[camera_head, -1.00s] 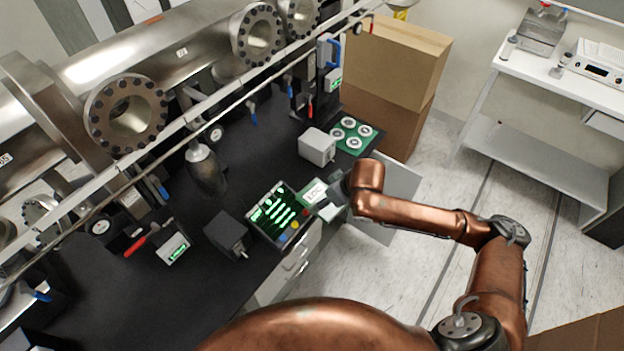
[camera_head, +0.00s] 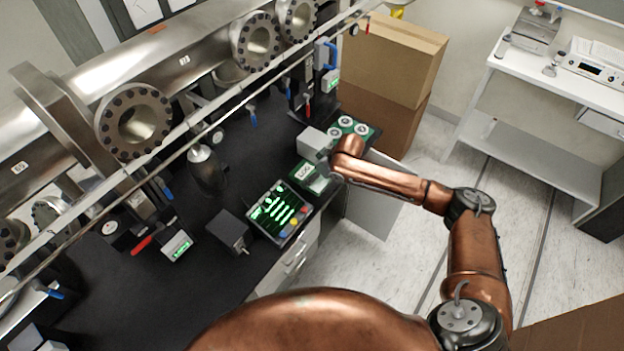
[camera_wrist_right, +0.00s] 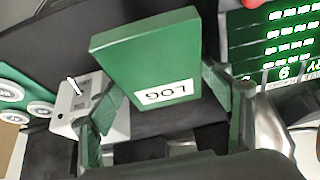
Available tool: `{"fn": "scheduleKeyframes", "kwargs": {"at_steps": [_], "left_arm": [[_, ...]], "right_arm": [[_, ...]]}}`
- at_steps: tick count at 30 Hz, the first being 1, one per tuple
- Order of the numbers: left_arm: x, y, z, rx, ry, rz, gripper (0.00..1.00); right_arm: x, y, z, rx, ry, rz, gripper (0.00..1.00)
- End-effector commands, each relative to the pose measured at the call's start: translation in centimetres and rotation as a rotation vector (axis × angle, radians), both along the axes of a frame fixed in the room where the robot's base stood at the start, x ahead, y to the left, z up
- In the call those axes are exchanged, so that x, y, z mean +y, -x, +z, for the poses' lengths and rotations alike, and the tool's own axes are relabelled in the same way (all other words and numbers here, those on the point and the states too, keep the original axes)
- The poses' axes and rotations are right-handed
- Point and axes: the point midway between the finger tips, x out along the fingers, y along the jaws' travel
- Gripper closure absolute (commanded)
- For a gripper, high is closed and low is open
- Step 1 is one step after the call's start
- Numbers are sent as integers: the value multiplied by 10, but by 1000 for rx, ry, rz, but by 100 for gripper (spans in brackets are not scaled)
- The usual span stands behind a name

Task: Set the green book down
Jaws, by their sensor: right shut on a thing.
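The green book (camera_wrist_right: 150,45) has a white LOG label and fills the middle of the right wrist view. It lies between the two fingers of my right gripper (camera_wrist_right: 163,95), which is shut on it. In the head view the book (camera_head: 302,172) shows partly, label up, near the bench's right edge, between the lit green panel and the light grey box. My right gripper (camera_head: 325,168) is mostly hidden by its own arm there. I cannot tell whether the book touches the black bench top (camera_head: 150,275). My left gripper is not in view.
The lit panel (camera_head: 280,212) with coloured buttons and the light grey box (camera_head: 313,143) stand close on either side. A green plate with white discs (camera_head: 354,126) lies beyond the box. A dark box (camera_head: 230,232) stands nearer. Metal pipework and a rail (camera_head: 190,138) run along the bench.

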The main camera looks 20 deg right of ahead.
Motion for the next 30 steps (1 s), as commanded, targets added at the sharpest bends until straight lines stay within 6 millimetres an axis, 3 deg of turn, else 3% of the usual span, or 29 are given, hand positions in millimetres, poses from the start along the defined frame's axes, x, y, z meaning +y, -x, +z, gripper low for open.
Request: {"fn": "scheduleKeyframes", "kwargs": {"at_steps": [10, 16, 26, 27, 30], "left_arm": [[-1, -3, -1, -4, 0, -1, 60], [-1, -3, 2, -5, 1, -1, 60], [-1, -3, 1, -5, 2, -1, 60], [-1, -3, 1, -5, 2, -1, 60], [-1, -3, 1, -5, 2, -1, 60]], "right_arm": [[2, -20, -23, -2, -1, 0, 59], [1, -18, -49, -1, 0, -1, 59], [1, -18, -53, -2, -1, 0, 59], [1, -17, -54, 0, 0, 0, 27], [1, -17, -54, 0, 0, 0, 21]]}}
